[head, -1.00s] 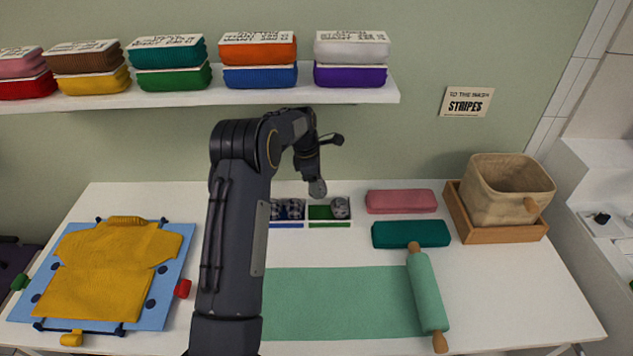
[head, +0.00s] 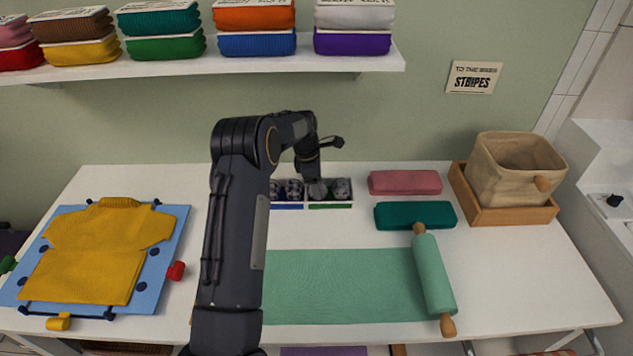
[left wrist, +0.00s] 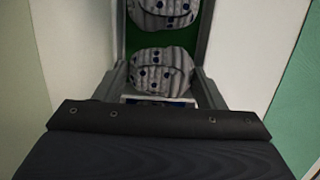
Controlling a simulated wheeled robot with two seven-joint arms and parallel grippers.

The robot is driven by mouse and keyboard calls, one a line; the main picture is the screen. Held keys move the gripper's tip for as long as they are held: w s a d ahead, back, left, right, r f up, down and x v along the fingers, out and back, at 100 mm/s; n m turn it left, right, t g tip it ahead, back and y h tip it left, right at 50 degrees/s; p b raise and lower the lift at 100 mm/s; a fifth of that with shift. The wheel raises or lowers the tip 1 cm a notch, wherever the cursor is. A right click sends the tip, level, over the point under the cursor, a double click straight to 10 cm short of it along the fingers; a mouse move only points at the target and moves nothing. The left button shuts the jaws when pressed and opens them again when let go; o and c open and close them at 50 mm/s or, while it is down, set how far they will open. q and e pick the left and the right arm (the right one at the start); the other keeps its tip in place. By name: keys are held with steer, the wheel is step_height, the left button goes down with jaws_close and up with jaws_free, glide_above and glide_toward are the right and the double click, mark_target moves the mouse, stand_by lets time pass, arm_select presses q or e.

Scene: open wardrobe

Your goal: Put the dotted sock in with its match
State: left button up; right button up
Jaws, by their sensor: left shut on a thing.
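My left gripper (head: 316,184) is at the right compartment of a small sock tray (head: 330,206), the one with the green front strip. It is shut on a grey dotted sock ball (head: 318,191), which looks to be down in that compartment. A similar grey sock ball (head: 342,188) lies just right of it. The left wrist view shows two grey ribbed balls with dark dots, the nearer one (left wrist: 160,72) close to my gripper and the farther one (left wrist: 160,12) over a green floor. My right gripper is not in view.
The blue-strip compartment holds dark-and-white patterned sock balls (head: 293,189), partly behind my arm. A pink bundle (head: 405,182), teal bundle (head: 415,216), rolling pin (head: 434,275) and basket (head: 512,172) are to the right. A folded yellow shirt (head: 95,255) lies left. A loaded shelf (head: 200,67) hangs above.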

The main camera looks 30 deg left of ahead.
arm_select(q)
steer(key=shift+f, duration=0.35)
stand_by(0.4)
steer(key=o, duration=0.8)
steer(key=shift+c, duration=1.1)
steer(key=shift+r, duration=0.1)
